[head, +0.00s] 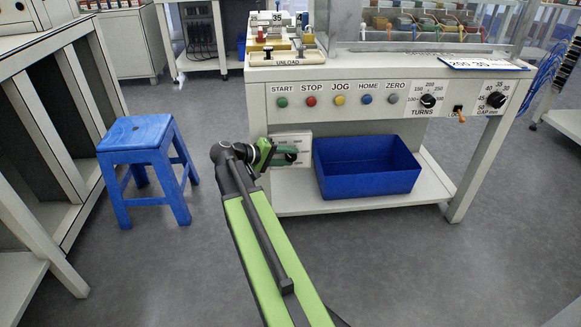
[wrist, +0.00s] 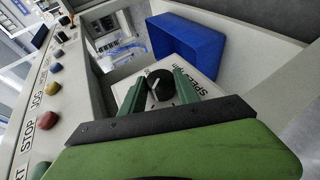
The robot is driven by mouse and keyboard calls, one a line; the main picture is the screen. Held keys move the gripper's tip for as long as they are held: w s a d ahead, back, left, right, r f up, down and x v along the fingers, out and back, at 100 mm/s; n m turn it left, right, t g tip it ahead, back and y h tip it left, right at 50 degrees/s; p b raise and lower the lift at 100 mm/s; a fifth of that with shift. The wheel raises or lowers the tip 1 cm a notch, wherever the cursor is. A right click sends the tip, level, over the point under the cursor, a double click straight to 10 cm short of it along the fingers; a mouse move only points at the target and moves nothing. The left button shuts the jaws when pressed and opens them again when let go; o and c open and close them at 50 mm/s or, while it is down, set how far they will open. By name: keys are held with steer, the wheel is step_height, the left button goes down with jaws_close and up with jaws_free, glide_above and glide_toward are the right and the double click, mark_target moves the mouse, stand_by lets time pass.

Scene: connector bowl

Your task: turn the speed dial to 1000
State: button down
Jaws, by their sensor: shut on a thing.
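The speed dial (wrist: 160,86) is a round black knob with a white pointer mark, on a pale panel marked SPEED in the wrist view. My gripper (wrist: 161,92) has its two green fingers on either side of the knob and is shut on it. In the head view my gripper (head: 285,155) reaches the pale speed panel (head: 299,140) below the machine's front, and the dial (head: 291,154) shows dark at its fingertips. The scale numbers around the dial are hidden or too small to read.
A blue bin (head: 367,178) stands on the lower shelf right of the speed panel. Above are the START to ZERO buttons (head: 339,100), the TURNS dial (head: 428,101) and the GAP dial (head: 496,99). A blue stool (head: 140,140) stands left, with open floor around it.

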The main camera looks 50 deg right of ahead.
steer(key=f+g+h+b, duration=0.1)
steer(key=h+b, duration=0.1)
steer(key=b, duration=0.3)
steer(key=shift+f+n+g, duration=0.1)
steer(key=shift+n+g, duration=0.2)
steer(key=shift+n, duration=0.1)
steer(key=shift+s+r+h+b, duration=0.1)
steer(key=shift+r+h+b, duration=0.1)
steer(key=shift+h+b, duration=0.65)
steer(key=shift+r, duration=0.1)
steer(key=c, duration=0.9)
jaws_free()
steer(key=shift+n, duration=0.3)
steer(key=shift+a, duration=0.1)
steer(key=shift+w+a, duration=0.25)
steer(key=shift+a, duration=0.1)
steer(key=v, duration=1.6)
steer(key=shift+w+a, duration=0.2)
steer(key=shift+a, duration=0.05)
